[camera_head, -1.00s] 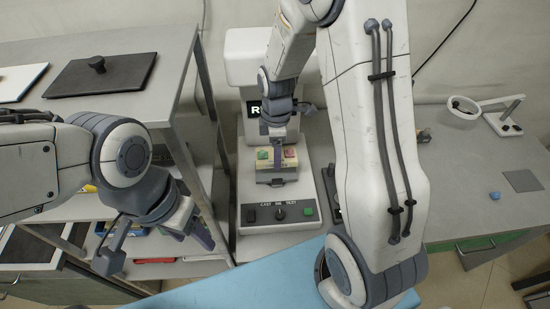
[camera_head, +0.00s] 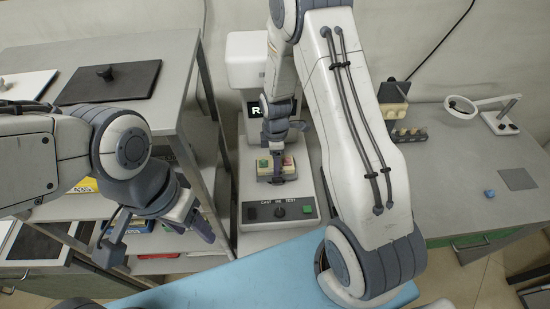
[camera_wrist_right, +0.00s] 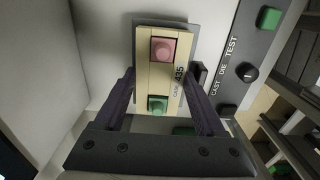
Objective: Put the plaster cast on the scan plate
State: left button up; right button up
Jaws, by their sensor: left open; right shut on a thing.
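The plaster cast (camera_head: 265,172) is a cream block with a green and a pink square; the right wrist view shows it (camera_wrist_right: 158,78) with printed lettering on its side. My right gripper (camera_head: 277,168) is shut on it, with a purple finger (camera_wrist_right: 120,100) at each side. The cast is over the scan plate (camera_wrist_right: 190,27), a grey plate on the white test machine, of which only edges show. I cannot tell whether cast and plate touch. My left gripper (camera_head: 202,226) is open and empty, left of the machine and away from the cast.
The machine's front panel (camera_head: 281,211) has a knob and buttons. A dark rack (camera_head: 410,135) with a cream block (camera_head: 393,92) stands right of my right arm. A magnifier lamp (camera_head: 462,107) and a blue piece (camera_head: 489,193) are on the right bench. A metal shelf (camera_head: 185,75) stands left.

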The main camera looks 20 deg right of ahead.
jog(key=shift+f, duration=0.1)
jog(key=shift+f, duration=0.15)
jog(key=o, duration=1.3)
